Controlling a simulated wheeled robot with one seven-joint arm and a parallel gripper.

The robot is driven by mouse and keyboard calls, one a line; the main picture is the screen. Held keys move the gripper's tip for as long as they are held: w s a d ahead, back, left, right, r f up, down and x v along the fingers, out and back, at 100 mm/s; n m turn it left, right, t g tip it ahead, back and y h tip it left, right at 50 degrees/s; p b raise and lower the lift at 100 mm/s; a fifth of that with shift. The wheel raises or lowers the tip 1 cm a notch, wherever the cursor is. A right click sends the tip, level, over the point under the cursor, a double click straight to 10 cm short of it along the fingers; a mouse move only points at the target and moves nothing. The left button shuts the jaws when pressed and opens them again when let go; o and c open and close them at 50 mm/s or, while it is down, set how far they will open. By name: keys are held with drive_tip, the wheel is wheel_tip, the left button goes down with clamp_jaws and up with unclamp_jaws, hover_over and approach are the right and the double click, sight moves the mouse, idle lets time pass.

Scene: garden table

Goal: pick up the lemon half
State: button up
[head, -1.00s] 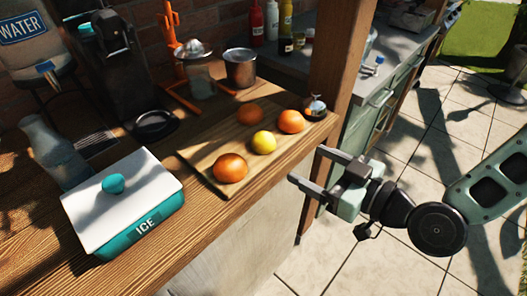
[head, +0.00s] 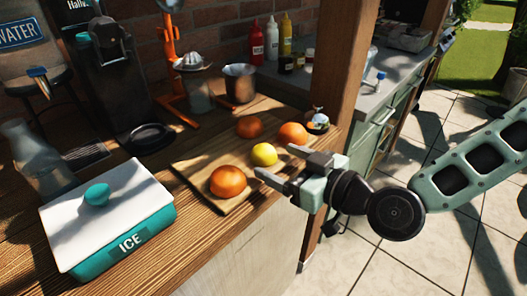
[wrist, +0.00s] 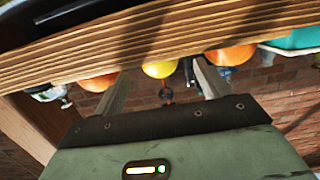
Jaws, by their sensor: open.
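The lemon half (head: 264,154) shows as a small round yellow fruit on the wooden cutting board (head: 207,160), among several orange fruits. From here I cannot make out a cut face. My gripper (head: 274,161) is open and empty at the board's right edge, its fingers pointing left toward the lemon half. In the wrist view the lemon half (wrist: 160,70) appears between the two spread fingers, partly hidden by the counter edge (wrist: 150,42).
Orange fruits (head: 228,181) lie close to the lemon half, in front, behind and to the right (head: 293,134). A wooden post (head: 343,75) stands behind my gripper. A teal ice box (head: 110,225) sits at left, and a metal cup (head: 240,83) and juicer (head: 193,62) behind.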

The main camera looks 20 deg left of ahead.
sight(273, 158)
drive_tip(key=shift+x, duration=1.85)
drive_tip(key=shift+r, duration=0.1)
drive_tip(key=c, duration=1)
drive_tip(key=shift+c, duration=0.2)
